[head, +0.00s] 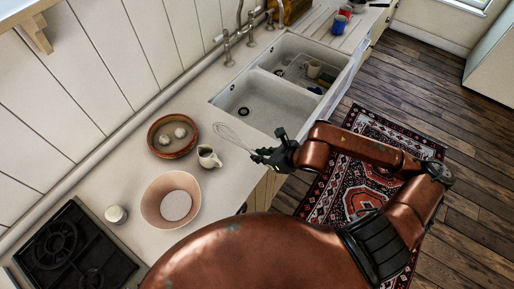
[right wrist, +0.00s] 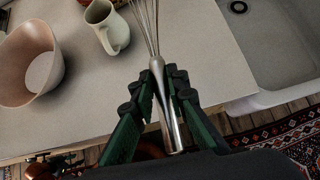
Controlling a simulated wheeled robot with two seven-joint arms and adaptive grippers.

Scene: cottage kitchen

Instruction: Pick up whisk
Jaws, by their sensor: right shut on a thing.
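The whisk (head: 229,134) has a wire head that points up and left over the counter in the head view. My right gripper (head: 262,155) is shut on its handle at the counter's front edge. In the right wrist view the steel handle of the whisk (right wrist: 161,88) lies between the two green-padded fingers of my right gripper (right wrist: 161,98), and its wires run out of the top of the picture. I cannot tell whether the whisk touches the counter. My left gripper is not in view.
A small cream jug (head: 208,157) stands close to the whisk. A pink bowl (head: 153,208), a brown dish (head: 163,148) with two pale round things and a black hob (head: 62,252) are to the left. A double sink (head: 262,104) lies beyond, with a mug inside.

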